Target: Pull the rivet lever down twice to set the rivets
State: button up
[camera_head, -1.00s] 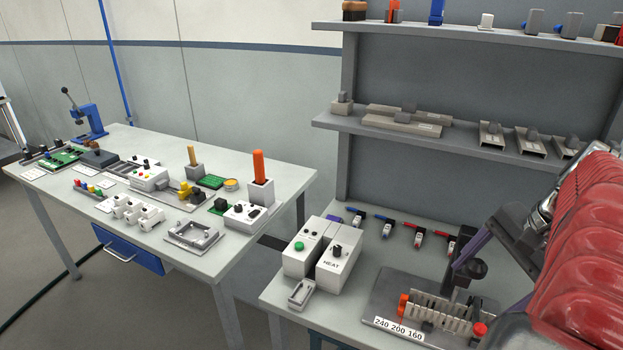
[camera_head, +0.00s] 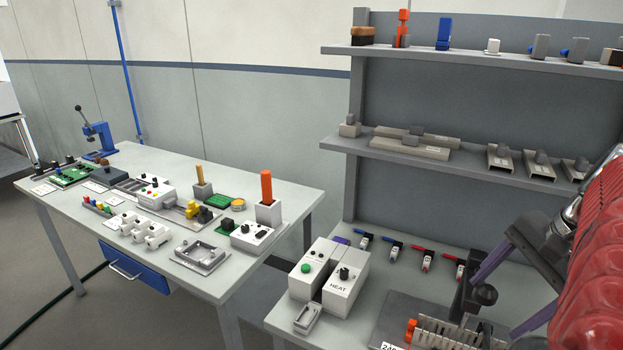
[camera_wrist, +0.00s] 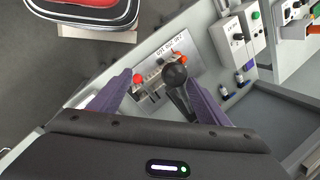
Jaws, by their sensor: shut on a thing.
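The rivet lever (camera_head: 485,294) is dark with a round black knob. It rises above the slotted grey duct (camera_head: 455,331) on a grey fixture plate at the lower right of the head view. In the wrist view the black knob (camera_wrist: 175,75) shows between the two purple fingers (camera_wrist: 160,84), over the labelled plate (camera_wrist: 168,50). An orange-red knob (camera_head: 411,330) stands at the duct's left end. The lever's lower end is partly hidden.
Several small tools (camera_head: 428,260) lie behind. Shelves (camera_head: 430,62) rise at the back. A separate bench (camera_head: 130,160) at left carries a blue press (camera_head: 98,138).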

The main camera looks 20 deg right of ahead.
jog(key=shift+s+d+r, duration=0.35)
jog(key=shift+d+r, duration=0.05)
jog(key=shift+r, duration=0.05)
jog(key=shift+c, duration=0.9)
jog(key=d+r, duration=0.4)
jog(key=r, duration=0.7)
jog(key=shift+d+r, duration=0.25)
dwell(0.8)
jog(key=w+a+f+n, duration=0.3)
jog(key=w+a+n, duration=0.2)
jog(key=w+a, duration=0.55)
jog(key=w+a+f+n, duration=0.2)
jog(key=a+f+n, duration=0.15)
jog(key=a, duration=0.75)
jog(key=w+a+f+n, duration=0.15)
jog(key=a+n, duration=0.35)
jog(key=a, duration=0.6)
jog(key=s+a+f+n+t+h, duration=0.1)
jog(key=s+f+n, duration=0.3)
jog(key=f, duration=0.6)
jog(key=shift+s+a+f+t, duration=0.15)
jog(key=shift+s+f+t, duration=0.15)
jog(key=shift+s+t, duration=0.55)
